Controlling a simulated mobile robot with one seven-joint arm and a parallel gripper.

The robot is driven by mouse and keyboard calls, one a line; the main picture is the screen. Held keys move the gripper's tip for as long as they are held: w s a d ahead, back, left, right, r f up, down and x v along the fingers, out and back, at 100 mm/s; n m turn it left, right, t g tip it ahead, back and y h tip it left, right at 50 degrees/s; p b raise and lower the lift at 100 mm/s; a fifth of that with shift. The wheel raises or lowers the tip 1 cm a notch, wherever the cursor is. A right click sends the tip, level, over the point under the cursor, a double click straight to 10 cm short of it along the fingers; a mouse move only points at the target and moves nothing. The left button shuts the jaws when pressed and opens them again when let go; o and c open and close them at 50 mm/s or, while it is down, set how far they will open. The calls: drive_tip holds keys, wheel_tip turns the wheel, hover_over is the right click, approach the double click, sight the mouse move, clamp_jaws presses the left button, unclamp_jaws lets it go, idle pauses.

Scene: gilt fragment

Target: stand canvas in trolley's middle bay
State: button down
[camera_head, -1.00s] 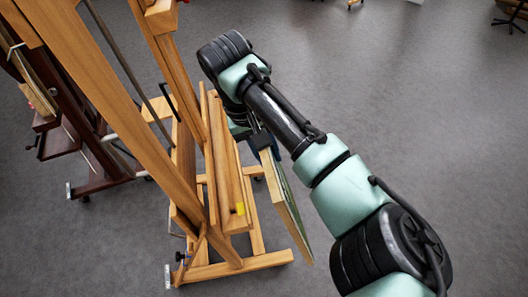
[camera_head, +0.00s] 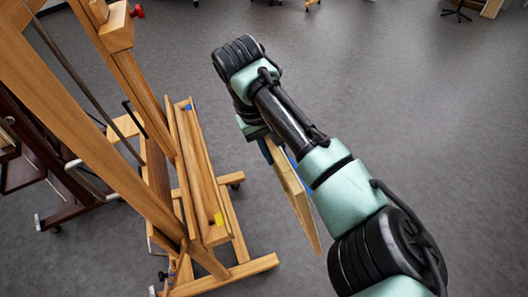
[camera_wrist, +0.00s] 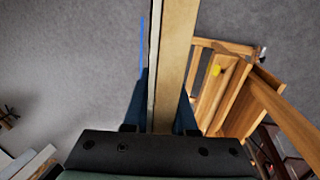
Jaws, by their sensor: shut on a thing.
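The canvas (camera_head: 293,197) is held edge-on beside my arm in the head view, its wooden stretcher side showing and its painted face mostly hidden. My gripper (camera_wrist: 160,115) is shut on it; in the wrist view the canvas (camera_wrist: 175,60) runs up between the two dark fingers. In the head view the jaws are mostly hidden by my wrist. The canvas hangs in the air to the right of a wooden easel, apart from it. I cannot make out the trolley or its middle bay for certain in either view.
The wooden easel (camera_head: 207,185) stands at left with an empty ledge bearing yellow and blue marks; it also shows in the wrist view (camera_wrist: 211,98). A darker easel (camera_head: 62,170) stands behind it. Grey floor (camera_head: 400,90) is open at right. Pale panels (camera_wrist: 30,163) show lower left in the wrist view.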

drive_tip(key=w+d, duration=0.3)
drive_tip(key=d, duration=0.5)
idle(0.4)
idle(0.5)
drive_tip(key=s+a+f+m+b, duration=0.2)
drive_tip(key=s+a+f, duration=0.3)
drive_tip(key=s+f, duration=0.6)
drive_tip(key=s+a+f+m+g+b, duration=0.1)
drive_tip(key=s+a+f+b, duration=0.4)
drive_tip(key=s+f, duration=0.5)
wheel_tip(320, 180, down, 4)
drive_tip(key=shift+s+a+m, duration=0.35)
drive_tip(key=shift+a+m, duration=0.15)
drive_tip(key=shift+a, duration=0.05)
